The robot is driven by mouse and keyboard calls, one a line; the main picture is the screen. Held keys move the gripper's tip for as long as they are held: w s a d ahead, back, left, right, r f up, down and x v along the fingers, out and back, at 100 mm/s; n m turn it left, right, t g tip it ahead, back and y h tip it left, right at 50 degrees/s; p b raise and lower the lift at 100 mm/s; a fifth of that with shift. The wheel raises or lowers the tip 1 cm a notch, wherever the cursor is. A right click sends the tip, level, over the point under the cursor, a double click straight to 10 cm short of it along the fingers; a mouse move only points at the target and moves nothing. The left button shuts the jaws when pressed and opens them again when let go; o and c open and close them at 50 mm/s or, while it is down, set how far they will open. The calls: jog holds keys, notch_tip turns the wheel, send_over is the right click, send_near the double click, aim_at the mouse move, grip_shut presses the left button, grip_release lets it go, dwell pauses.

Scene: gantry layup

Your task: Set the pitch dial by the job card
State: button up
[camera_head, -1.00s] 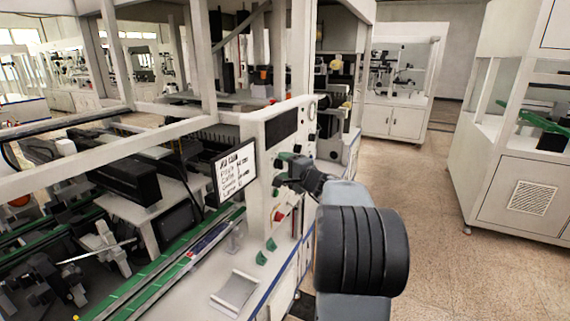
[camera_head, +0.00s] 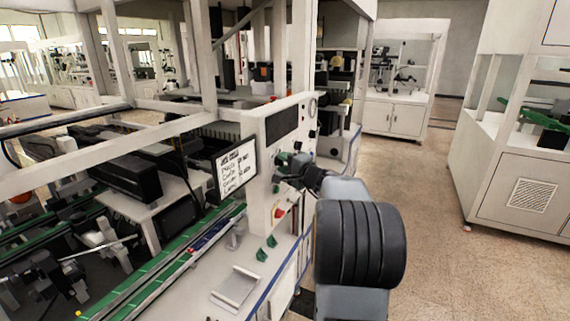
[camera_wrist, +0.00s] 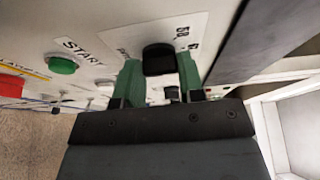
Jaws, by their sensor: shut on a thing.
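The job card (camera_head: 237,171) is a white sheet with black handwriting-like lines, mounted on the left side of the white control panel; its words are too blurred to read surely. In the wrist view a black dial knob (camera_wrist: 158,59) sits on the white panel between the two green fingers of my gripper (camera_wrist: 160,77). The fingers are shut on the knob's sides. A printed scale with numbers, partly cut off, shows beside the knob. In the head view my gripper (camera_head: 283,172) is at the panel face, mostly hidden by my arm.
A green START button (camera_wrist: 62,65) and a red button (camera_wrist: 10,87) are beside the gripper on the panel. The red button also shows below my gripper in the head view (camera_head: 279,211). A green-edged conveyor (camera_head: 165,262) runs at left. Open floor (camera_head: 440,240) lies at right.

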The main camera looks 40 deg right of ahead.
jog(key=shift+r+m+g+y+p, duration=0.15)
jog(key=shift+m+g+p, duration=0.45)
jog(key=shift+m+p, duration=0.6)
jog(key=shift+r+m+g+y+p, duration=0.1)
jog(key=shift+m+g+y+p, duration=0.15)
jog(key=shift+m+g+p, duration=0.65)
jog(key=shift+r+m+g+y+p, duration=0.1)
jog(key=shift+m+g+y+p, duration=0.15)
jog(key=shift+m+p, duration=1.25)
jog(key=o, duration=0.9)
jog(key=shift+f, duration=0.1)
jog(key=shift+o, duration=0.2)
jog(key=b+v, duration=0.3)
jog(key=v, duration=1)
jog(key=shift+s+b, duration=0.3)
jog(key=shift+s, duration=0.05)
jog(key=shift+d, duration=0.15)
